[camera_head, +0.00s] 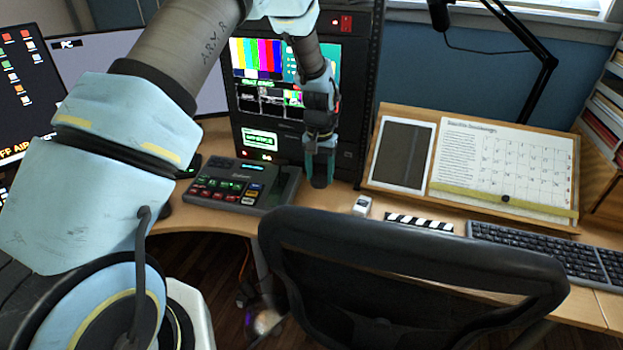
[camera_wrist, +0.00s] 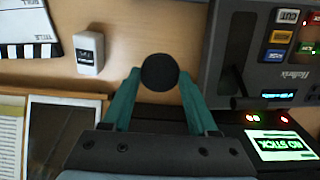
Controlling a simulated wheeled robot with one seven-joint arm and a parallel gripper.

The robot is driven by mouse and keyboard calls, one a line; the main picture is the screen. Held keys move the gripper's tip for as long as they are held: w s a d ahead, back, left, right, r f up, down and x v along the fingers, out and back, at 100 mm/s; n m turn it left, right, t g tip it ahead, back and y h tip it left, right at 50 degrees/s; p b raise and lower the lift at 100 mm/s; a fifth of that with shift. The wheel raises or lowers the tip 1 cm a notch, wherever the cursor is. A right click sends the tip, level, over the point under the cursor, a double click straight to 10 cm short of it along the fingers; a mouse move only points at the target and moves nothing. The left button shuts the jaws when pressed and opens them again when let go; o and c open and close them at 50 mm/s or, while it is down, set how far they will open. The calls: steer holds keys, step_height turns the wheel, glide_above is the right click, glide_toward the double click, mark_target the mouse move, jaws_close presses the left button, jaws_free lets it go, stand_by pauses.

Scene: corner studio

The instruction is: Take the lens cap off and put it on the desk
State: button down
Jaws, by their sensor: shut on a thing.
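The button panel (camera_head: 240,185) is close on the left and the rack (camera_head: 350,130) stands behind. A small white box (camera_head: 362,205) and a clapperboard (camera_head: 420,223) lie to the right. A chair back (camera_head: 410,255) stands in front. Bare desk lies between panel and box.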

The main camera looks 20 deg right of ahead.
mark_target(317, 203)
steer(key=shift+w+f+b, duration=0.25)
steer(key=shift+w+f, duration=0.05)
steer(key=shift+f, duration=0.25)
steer(key=shift+w+f+b, duration=0.25)
steer(key=shift+w+f, duration=0.05)
steer(key=shift+f, duration=0.2)
steer(key=shift+f+b, duration=1.95)
steer(key=shift+f, duration=1.25)
steer(key=shift+c, duration=0.5)
jaws_free()
